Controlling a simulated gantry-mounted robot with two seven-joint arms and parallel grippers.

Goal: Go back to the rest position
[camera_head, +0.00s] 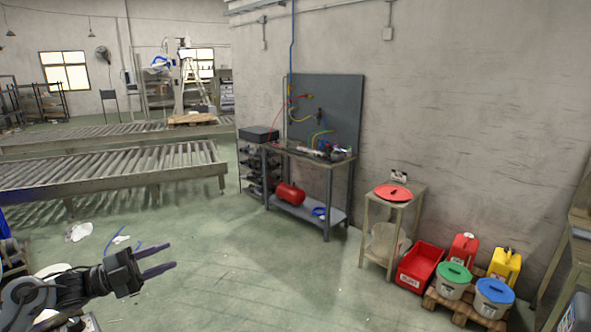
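My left gripper (156,260) is at the lower left of the head view, pointing right. Its two dark fingers are apart with a gap between them, and nothing shows in the gap. It is over open floor, apart from the workbench and the stand. My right gripper does not show clearly; only a dark piece at the lower right corner is visible, and I cannot tell what it is.
A workbench (335,172) with a red tank (290,193) below stands at the wall. A small stand (419,191) holds a red lid (393,193). A red crate (420,267) and lidded buckets stand right. Roller conveyors (110,168) cross behind. The middle floor is clear.

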